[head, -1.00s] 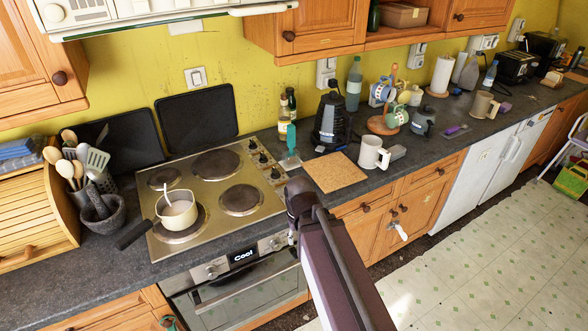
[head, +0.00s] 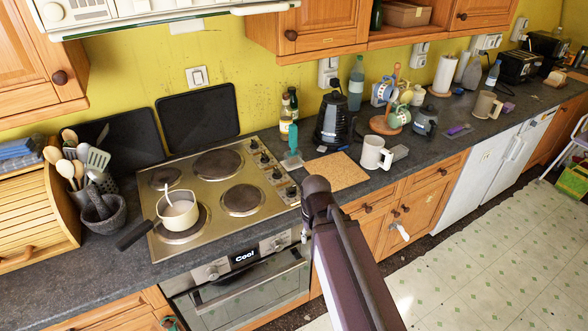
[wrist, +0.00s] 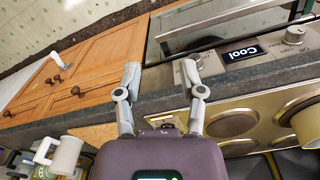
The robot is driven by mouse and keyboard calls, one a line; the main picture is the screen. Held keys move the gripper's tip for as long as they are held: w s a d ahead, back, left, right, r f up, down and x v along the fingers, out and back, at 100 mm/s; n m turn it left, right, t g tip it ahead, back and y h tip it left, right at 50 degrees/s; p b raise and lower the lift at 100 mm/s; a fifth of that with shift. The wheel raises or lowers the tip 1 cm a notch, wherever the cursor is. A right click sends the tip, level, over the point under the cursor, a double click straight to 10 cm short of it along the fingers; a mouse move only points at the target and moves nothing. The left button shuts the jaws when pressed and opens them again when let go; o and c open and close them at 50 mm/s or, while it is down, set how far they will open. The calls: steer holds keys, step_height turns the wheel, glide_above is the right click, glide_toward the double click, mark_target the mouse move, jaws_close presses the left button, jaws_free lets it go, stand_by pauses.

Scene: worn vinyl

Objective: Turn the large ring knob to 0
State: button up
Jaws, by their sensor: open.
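The hob (head: 205,240) has a column of black control knobs (head: 262,158) along its right edge. Their markings are too small to read, so I cannot tell which is the large ring knob or where it points. The oven panel below has silver knobs, one left of the display (head: 211,271) and one right of it (head: 275,243). In the wrist view my gripper (wrist: 160,70) is open and empty, its fingers apart over the worktop's front edge. The right fingertip overlaps the oven panel; I cannot tell whether it touches. In the head view my arm mostly hides the gripper.
A cream pan (head: 178,212) with a spoon sits on the front left ring. A cork board (head: 335,171), white mug (head: 375,154), black kettle (head: 331,122) and bottles (head: 286,119) stand right of the hob.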

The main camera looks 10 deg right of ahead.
steer(key=w+a+m, duration=0.1)
steer(key=w+m, duration=0.2)
steer(key=w, duration=0.4)
steer(key=r+m+p, duration=0.2)
steer(key=m, duration=0.9)
glide_above(291, 187)
steer(key=shift+w, duration=0.25)
steer(key=shift+m, duration=0.3)
steer(key=shift+f, duration=0.25)
steer(key=shift+f+b, duration=3.75)
steer(key=shift+b, duration=0.25)
steer(key=shift+r, duration=0.15)
steer(key=shift+s, duration=0.2)
